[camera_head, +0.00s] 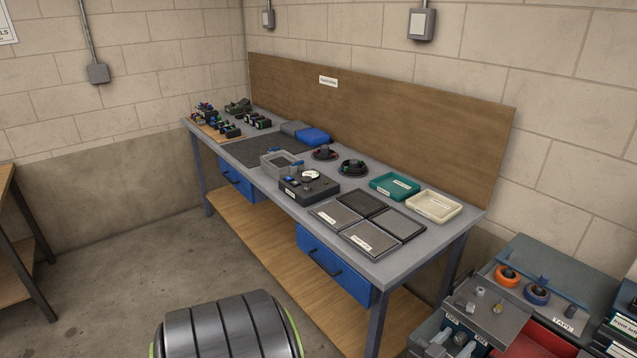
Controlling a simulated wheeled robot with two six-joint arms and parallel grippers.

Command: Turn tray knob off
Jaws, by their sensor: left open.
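A dark box (309,187) with a round white dial (310,175) and small knob-like parts on top stands near the front edge of the workbench, around its middle. I cannot tell whether one of these is the tray knob, or how it is set. Flat dark trays with white labels lie to its right, including one at the front (370,240). A teal tray (394,186) and a cream tray (433,206) sit behind them. No gripper fingers show. A grooved grey cylinder with green rims at the bottom is probably part of me.
The grey workbench (229,141) has blue drawers (334,264), a lower wooden shelf and a wooden back panel. Two round dark holders (352,168) and a clear bin (281,164) stand on it. A cluttered cart with tape rolls (507,275) is at lower right. Floor in front is clear.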

